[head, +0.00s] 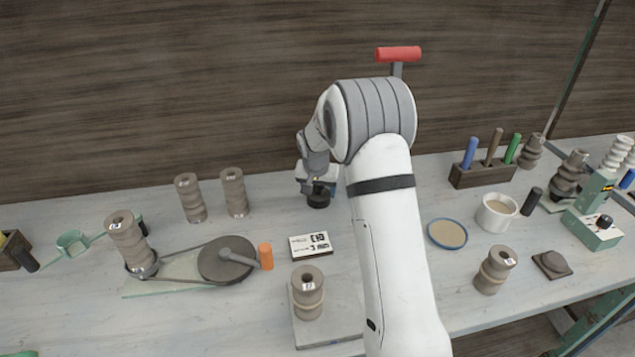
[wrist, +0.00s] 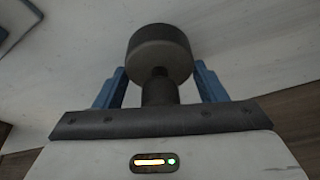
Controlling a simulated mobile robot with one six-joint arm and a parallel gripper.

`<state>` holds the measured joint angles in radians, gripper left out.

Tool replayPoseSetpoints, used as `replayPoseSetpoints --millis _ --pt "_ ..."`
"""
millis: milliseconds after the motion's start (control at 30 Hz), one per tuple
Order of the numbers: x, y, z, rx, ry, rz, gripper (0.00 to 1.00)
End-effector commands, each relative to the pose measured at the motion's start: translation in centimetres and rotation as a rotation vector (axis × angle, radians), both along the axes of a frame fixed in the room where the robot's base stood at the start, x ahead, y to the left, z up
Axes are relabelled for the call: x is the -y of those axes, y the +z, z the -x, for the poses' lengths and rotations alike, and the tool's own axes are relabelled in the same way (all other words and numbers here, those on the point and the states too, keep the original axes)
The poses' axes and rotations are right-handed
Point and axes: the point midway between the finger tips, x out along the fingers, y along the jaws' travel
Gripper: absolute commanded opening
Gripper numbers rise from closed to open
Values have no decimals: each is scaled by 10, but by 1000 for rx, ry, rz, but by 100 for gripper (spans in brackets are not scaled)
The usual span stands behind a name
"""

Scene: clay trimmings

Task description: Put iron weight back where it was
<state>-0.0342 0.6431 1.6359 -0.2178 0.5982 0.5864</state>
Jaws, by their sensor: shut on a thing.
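The iron weight (head: 319,199) is a dark squat cylinder with a narrow neck. It is at the back middle of the table, under my gripper (head: 317,185). In the wrist view the weight (wrist: 159,50) hangs out between the blue fingers of my gripper (wrist: 160,82), which is shut on its neck. The weight is at or just above the tabletop; I cannot tell whether it touches. My arm hides part of the table to the right of it.
A labelled white box (head: 311,246) lies in front of the weight. Two grey clay columns (head: 234,193) stand to its left, near a belt-driven wheel (head: 226,260) with an orange handle.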

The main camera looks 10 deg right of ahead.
Motion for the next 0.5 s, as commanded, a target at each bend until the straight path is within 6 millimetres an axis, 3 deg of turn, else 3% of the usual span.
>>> replayPoseSetpoints --millis 267,300,500 --pt "1 0 -1 6 -1 0 0" --pt "1 -1 0 0 -1 0 67" --pt "1 -1 0 0 -2 -1 84"
